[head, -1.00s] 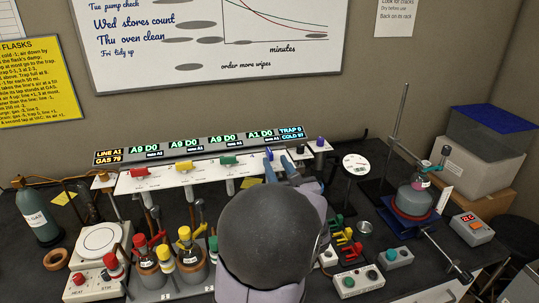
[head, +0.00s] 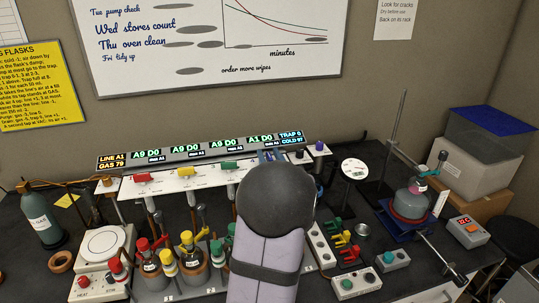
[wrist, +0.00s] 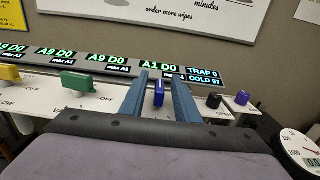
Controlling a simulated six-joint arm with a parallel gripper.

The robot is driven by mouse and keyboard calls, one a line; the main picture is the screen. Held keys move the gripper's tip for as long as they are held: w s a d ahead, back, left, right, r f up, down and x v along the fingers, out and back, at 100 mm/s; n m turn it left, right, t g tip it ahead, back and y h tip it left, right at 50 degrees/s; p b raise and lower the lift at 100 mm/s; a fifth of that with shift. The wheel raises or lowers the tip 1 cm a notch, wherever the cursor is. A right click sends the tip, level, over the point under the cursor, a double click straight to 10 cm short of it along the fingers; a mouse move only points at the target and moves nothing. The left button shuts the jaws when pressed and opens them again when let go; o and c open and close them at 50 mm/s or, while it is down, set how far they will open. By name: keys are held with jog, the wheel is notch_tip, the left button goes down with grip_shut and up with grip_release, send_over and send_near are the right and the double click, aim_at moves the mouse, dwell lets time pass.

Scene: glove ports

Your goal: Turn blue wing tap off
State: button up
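The blue wing tap (wrist: 159,93) shows in the wrist view on the white tap panel, below the "A1 D0" readout. Its wing is seen nearly end-on, while the green wing tap (wrist: 81,84) to its left lies crosswise. My gripper (wrist: 156,74) is open, with one blue finger on each side of the blue tap. Narrow gaps show between the tap and both fingers. In the head view my gripper (head: 271,156) is at the right part of the panel, and my arm hides most of the blue tap.
The red tap (head: 142,177) and yellow tap (head: 186,171) are farther left. A black knob (wrist: 214,101) and a purple knob (wrist: 242,97) are close on the right. A round dial (wrist: 311,145) stands beyond them. Flasks with coloured clamps (head: 186,240) crowd the bench left of my arm.

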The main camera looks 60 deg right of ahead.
jog(key=shift+c, duration=0.6)
grip_shut()
jog(key=shift+f+g+b, duration=0.1)
jog(key=shift+g+b, duration=0.2)
jog(key=shift+b, duration=0.35)
jog(key=shift+w+m+h+b, duration=0.1)
jog(key=shift+m+h+b, duration=0.2)
jog(key=shift+b, duration=0.25)
jog(key=shift+m+g+h+b, duration=0.3)
jog(key=shift+g+h+b, duration=0.1)
jog(key=shift+g+b, duration=0.25)
